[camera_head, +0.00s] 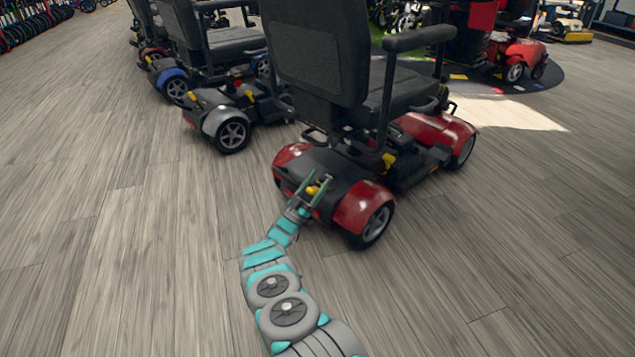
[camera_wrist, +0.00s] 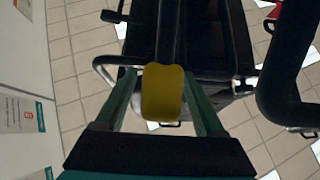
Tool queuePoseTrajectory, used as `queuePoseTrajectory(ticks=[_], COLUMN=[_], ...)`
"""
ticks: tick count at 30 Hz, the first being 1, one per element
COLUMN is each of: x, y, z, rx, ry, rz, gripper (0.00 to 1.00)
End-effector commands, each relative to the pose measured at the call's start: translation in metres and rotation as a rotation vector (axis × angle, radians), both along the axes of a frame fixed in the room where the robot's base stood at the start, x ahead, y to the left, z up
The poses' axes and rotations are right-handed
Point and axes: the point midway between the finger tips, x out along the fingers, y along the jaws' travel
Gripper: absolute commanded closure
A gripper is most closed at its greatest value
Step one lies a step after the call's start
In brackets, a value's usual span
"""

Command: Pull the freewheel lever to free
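The freewheel lever has a yellow knob (camera_head: 312,190) at the rear of the red scooter (camera_head: 362,208), low between its rear wheels. My gripper (camera_head: 314,184) is at the scooter's rear, its two green fingers spread on either side of the knob. In the wrist view the yellow knob (camera_wrist: 162,92) sits between the fingertips of my gripper (camera_wrist: 160,75), with narrow gaps at its sides. The fingers look open, and I cannot tell whether either one touches the knob. The lever's shaft below the knob is hidden.
The red scooter's black seat (camera_head: 318,55) rises above the lever. A grey scooter (camera_head: 225,120) and a blue one (camera_head: 172,80) stand to the left in the row. The wooden floor (camera_head: 130,260) is clear at left and at right.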

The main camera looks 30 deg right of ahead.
Motion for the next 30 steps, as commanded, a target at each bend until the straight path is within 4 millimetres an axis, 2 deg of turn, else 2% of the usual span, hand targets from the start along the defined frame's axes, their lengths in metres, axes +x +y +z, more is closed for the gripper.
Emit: queuePoseTrajectory(ticks=[11, 17, 24, 30], x=[0.0, -0.002, -0.007, -0.008], y=[0.004, 0.021, 0.049, 0.059], z=[-0.003, -0.018, -0.047, -0.052], rx=[0.0, 0.002, 0.001, 0.001], ry=[0.0, 0.001, 0.002, 0.001], rz=[0.001, 0.003, -0.001, 0.001], gripper=[0.28, 0.28, 0.28, 0.28])
